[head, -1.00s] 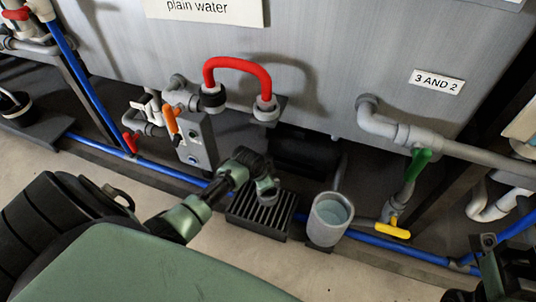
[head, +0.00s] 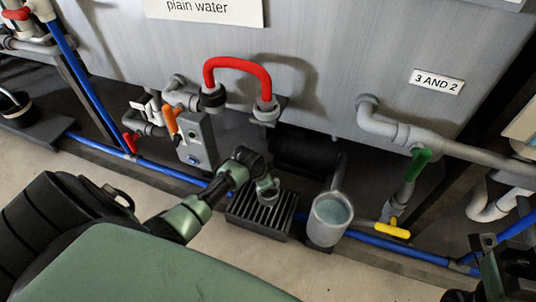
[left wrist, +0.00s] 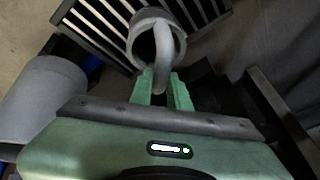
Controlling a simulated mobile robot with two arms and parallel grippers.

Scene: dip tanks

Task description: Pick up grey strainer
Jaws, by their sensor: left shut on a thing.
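The grey strainer (left wrist: 144,30) is a round, hollow grey piece with a curved handle in the left wrist view. My left gripper (left wrist: 160,88) is shut on that handle, its green fingers on either side. In the head view the left gripper (head: 262,178) hangs over the dark slatted rack (head: 246,222), and the strainer (head: 268,190) shows small at its tip. I cannot tell whether the strainer touches the slats. A dark part at the lower right seems to be my right gripper (head: 490,262); its fingers are not clear.
A grey cup-like container (head: 326,236) with pale liquid stands just right of the rack. Behind are the metal tank (head: 330,60), a red hose loop (head: 238,65), a yellow valve handle (head: 393,230) and a green one (head: 419,162). A blue pipe (head: 370,239) runs along the floor.

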